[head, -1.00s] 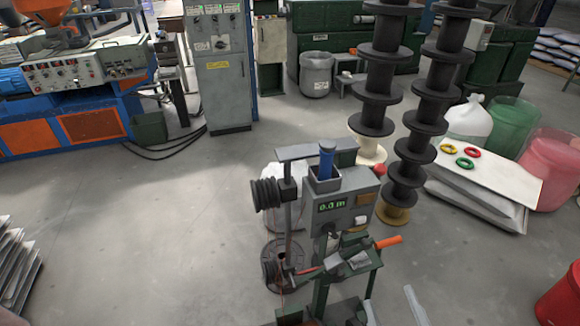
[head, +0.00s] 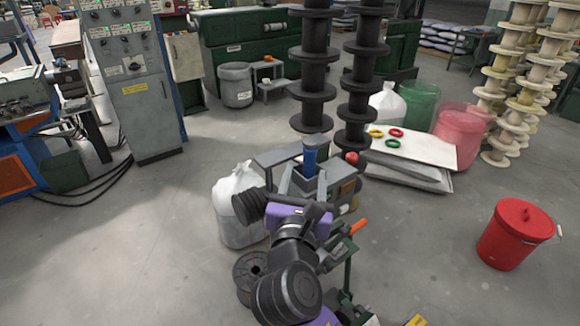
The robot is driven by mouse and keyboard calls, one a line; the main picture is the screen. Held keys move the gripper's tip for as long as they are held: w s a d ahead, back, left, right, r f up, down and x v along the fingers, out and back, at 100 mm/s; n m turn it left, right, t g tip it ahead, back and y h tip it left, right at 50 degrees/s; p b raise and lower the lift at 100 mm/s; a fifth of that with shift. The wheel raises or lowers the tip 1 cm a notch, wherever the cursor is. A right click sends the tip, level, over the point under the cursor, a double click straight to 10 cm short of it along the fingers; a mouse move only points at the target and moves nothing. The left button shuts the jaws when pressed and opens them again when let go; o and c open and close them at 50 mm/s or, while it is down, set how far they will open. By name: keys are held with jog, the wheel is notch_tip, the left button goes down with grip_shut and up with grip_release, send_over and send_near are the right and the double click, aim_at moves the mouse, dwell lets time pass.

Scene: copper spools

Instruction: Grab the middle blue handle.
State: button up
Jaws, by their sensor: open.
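The blue handle (head: 310,158) stands upright on top of the grey machine (head: 347,188) in the middle of the head view. My arm reaches over the front of the machine and hides much of its face. My gripper (head: 304,181) is open, with one light grey finger on each side of the handle's lower part. I cannot tell whether the fingers touch the handle.
An orange handle (head: 358,227) sticks out at the machine's lower right. A white sack (head: 236,212) stands close to its left, and a dark spool (head: 246,270) lies below. Black spool stacks (head: 358,95) rise behind. A red bin (head: 508,236) stands right, with clear floor between.

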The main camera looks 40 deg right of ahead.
aim_at(310, 159)
jog(key=shift+s+d+f+n, duration=0.15)
jog(key=shift+s+d+n, duration=0.05)
jog(key=shift+n, duration=0.2)
jog(key=x, duration=0.2)
jog(key=p+x, duration=0.1)
jog(key=x, duration=0.4)
jog(key=shift+r, duration=0.3)
jog(key=shift+w+d, duration=0.2)
jog(key=shift+w, duration=0.15)
grip_shut()
